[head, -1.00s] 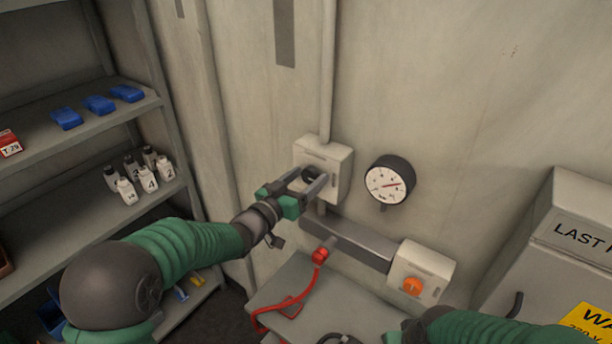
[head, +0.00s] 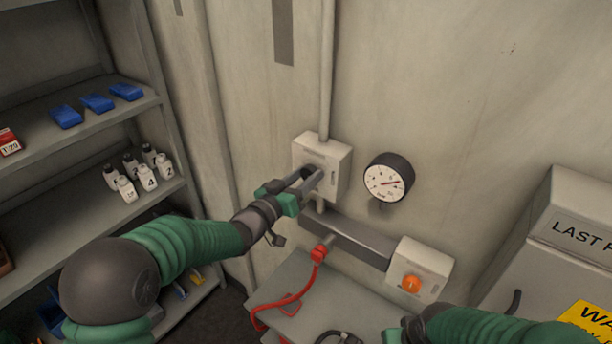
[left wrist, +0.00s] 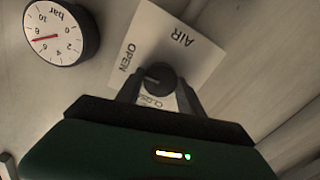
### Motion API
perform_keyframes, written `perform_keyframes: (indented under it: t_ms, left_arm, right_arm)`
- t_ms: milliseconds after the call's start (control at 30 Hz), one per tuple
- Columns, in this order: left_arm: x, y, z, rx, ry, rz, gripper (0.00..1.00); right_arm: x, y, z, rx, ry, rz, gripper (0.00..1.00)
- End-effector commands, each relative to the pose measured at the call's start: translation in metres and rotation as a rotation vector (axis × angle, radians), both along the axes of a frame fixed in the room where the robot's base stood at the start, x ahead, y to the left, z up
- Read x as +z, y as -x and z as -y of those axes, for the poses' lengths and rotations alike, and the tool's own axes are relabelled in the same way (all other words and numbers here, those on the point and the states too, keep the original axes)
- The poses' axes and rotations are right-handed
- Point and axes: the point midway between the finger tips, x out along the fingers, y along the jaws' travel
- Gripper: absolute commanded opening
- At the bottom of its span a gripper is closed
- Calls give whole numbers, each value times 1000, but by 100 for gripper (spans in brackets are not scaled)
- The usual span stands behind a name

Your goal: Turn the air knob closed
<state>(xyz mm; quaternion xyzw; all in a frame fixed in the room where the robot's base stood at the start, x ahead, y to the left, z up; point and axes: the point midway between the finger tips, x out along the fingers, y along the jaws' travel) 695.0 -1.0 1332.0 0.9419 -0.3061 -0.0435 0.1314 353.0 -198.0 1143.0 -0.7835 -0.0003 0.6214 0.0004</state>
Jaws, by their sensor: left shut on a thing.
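The air knob is a dark round knob (left wrist: 158,75) on a pale box labelled AIR (left wrist: 185,40), with OPEN and CLOSED printed beside it. In the head view the box (head: 336,154) is fixed to the wall under a vertical pipe. My left gripper (head: 308,180) reaches it from the left and is shut on the knob. In the left wrist view its fingers (left wrist: 160,88) sit on both sides of the knob. I cannot clearly tell which way the knob points.
A pressure gauge (head: 388,178) hangs right of the box, its red needle between 6 and 8. Shelves (head: 75,131) stand left, a cabinet (head: 545,270) right.

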Motion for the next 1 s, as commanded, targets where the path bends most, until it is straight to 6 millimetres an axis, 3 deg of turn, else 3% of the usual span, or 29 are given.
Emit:
perform_keyframes:
  t_ms: [1000]
  left_arm:
    - [-1, -3, -5, 7, 739, -535, 4]
  right_arm:
    - [42, 0, 0, 0, 0, 0, 36]
